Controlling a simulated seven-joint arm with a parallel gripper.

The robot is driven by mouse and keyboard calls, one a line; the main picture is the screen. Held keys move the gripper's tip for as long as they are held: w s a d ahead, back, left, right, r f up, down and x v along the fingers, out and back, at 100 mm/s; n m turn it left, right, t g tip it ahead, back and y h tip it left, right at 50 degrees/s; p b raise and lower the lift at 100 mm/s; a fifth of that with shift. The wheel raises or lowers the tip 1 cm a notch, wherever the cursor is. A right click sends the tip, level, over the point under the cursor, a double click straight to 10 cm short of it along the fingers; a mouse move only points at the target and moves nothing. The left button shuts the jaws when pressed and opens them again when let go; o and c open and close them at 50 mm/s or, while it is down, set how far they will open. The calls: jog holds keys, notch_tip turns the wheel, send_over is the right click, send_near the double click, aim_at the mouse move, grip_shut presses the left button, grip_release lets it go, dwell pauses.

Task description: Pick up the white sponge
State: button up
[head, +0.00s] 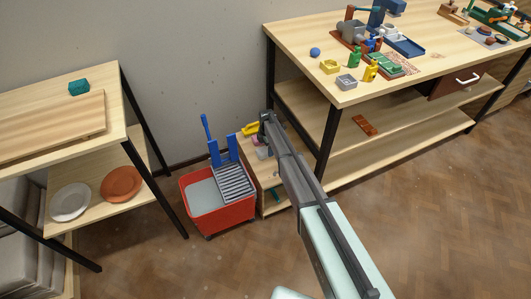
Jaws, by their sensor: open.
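My gripper (265,127) is at the far end of my arm, over the small low wooden stand (268,177) between the red bucket and the large workbench. It is open, though its fingers are small and dark in the head view. A small pale block (262,153) lies on the stand just below the gripper, partly hidden by my arm. It may be the white sponge, but it is too small to be sure. I see no contact between it and the gripper.
A yellow item (250,129) and a small pinkish item (256,141) lie near the gripper. A red bucket (222,217) with a blue wringer stands left of the stand. The workbench (300,40) with several tools is right. A shelf table (112,75) is left. The front floor is clear.

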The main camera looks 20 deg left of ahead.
notch_tip(320, 180, down, 3)
jog(key=shift+f, duration=0.15)
jog(key=shift+c, duration=0.2)
jog(key=c, duration=1)
